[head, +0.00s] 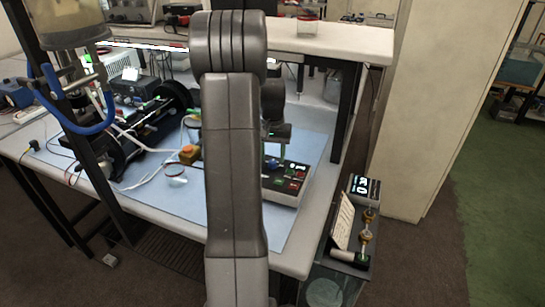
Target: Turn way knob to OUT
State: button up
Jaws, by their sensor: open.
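A grey control box with a black top (285,182) stands on the blue mat near the bench's right front corner. Its top carries small white, red and green marks or controls, too small to read. I cannot tell which part is the way knob or where it points. My gripper (274,152) is just above the back left of this box, partly hidden behind my own arm. Its fingers look apart, with nothing visible between them. Whether it touches a control cannot be told.
Cables and a dark round apparatus (174,97) lie on the left of the blue mat (225,175). A low stand (345,262) with brass fittings, a card and a small display box is right of the bench. A tall pale cabinet (430,110) stands behind it.

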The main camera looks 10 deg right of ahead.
jog(key=shift+f, duration=1)
jog(key=c, duration=1)
